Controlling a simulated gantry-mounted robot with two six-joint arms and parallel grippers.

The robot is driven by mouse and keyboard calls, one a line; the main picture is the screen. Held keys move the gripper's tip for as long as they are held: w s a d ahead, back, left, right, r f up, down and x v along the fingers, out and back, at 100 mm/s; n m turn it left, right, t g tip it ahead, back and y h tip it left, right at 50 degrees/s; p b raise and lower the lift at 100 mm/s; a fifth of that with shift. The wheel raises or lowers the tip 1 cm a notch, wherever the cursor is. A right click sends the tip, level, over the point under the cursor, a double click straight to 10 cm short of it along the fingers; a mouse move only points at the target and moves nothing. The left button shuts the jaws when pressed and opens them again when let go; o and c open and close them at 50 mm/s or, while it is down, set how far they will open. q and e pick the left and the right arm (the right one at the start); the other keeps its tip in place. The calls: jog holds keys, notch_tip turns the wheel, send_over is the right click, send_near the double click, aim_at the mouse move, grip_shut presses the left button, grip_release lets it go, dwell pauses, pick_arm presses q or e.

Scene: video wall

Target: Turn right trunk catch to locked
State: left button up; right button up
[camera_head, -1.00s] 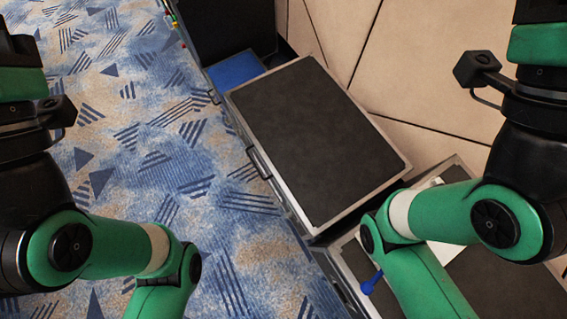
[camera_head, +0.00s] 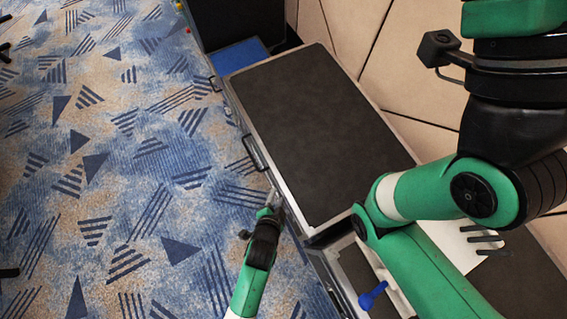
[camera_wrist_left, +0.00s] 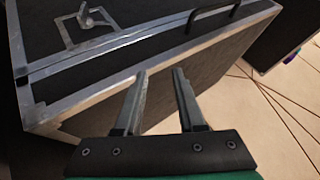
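The trunk (camera_head: 320,130) is a black case with grey metal edges, in the middle of the head view. In the left wrist view a metal catch (camera_wrist_left: 88,17) sits on a plate on the trunk's dark face, at upper left; I cannot tell its setting. My left gripper (camera_head: 275,197) is at the trunk's carpet-side face, below its handle in the head view. In the left wrist view its two fingers (camera_wrist_left: 160,73) are apart with nothing between them, short of the metal edge and to one side of the catch. My right gripper is out of view.
A black handle (camera_head: 254,152) stands out from the trunk's side. A blue-topped case (camera_head: 238,73) is beyond it. A blue tool-like object (camera_head: 372,296) and a white sheet (camera_head: 452,243) lie nearer, by my right arm.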

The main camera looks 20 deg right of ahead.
pick_arm(q)
jog(key=s+a+f+m+g, duration=0.2)
jog(key=s+f, duration=0.7)
jog(key=f, duration=0.1)
jog(key=shift+y, duration=0.4)
jog(key=b+x, duration=0.5)
jog(key=x, duration=0.1)
jog(key=b+x, duration=0.5)
jog(key=shift+w+d+f, duration=0.15)
jog(key=shift+w, duration=0.3)
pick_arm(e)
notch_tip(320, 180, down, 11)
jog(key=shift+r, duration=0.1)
pick_arm(q)
grip_shut()
